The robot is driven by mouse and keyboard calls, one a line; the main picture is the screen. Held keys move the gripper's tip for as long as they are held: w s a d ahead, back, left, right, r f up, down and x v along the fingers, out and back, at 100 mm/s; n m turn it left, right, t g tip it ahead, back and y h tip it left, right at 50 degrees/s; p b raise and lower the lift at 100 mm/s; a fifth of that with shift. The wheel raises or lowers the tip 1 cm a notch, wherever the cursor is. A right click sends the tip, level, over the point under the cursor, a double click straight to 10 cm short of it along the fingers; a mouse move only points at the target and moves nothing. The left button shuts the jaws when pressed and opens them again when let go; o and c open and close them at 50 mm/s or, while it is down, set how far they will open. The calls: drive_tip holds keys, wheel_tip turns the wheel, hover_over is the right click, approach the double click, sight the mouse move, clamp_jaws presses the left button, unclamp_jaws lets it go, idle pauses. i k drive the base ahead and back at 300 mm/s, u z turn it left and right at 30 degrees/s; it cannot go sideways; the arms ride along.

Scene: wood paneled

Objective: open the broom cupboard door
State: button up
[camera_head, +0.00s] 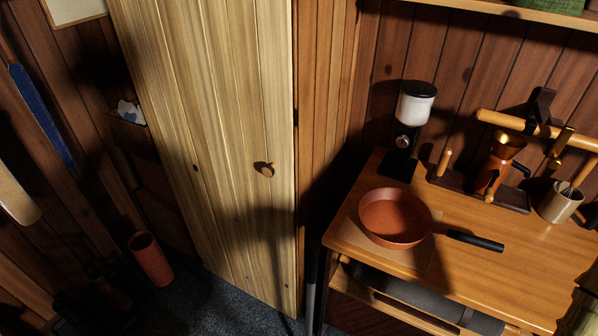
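The broom cupboard door (218,140) is a tall panel of pale vertical wood planks at the middle left. It looks shut, with its right edge beside the dark red-brown wall boards. A small round wooden knob (265,170) sits near its right edge at mid height. A broad shadow falls across the lower part of the door. My gripper is not in view, and nothing touches the knob.
A wooden table (470,265) stands right of the door, its near-left corner close to the door's right edge. It holds a red-brown pan (397,218), a coffee grinder (411,115) and a metal cup (560,203). An orange cylinder (151,259) stands left. Dark floor (235,300) shows before the door.

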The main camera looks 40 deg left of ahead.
sight(212, 80)
drive_tip(key=k, duration=0.9)
drive_tip(key=u, duration=1.9)
drive_tip(key=i, duration=0.5)
drive_tip(key=z, duration=0.05)
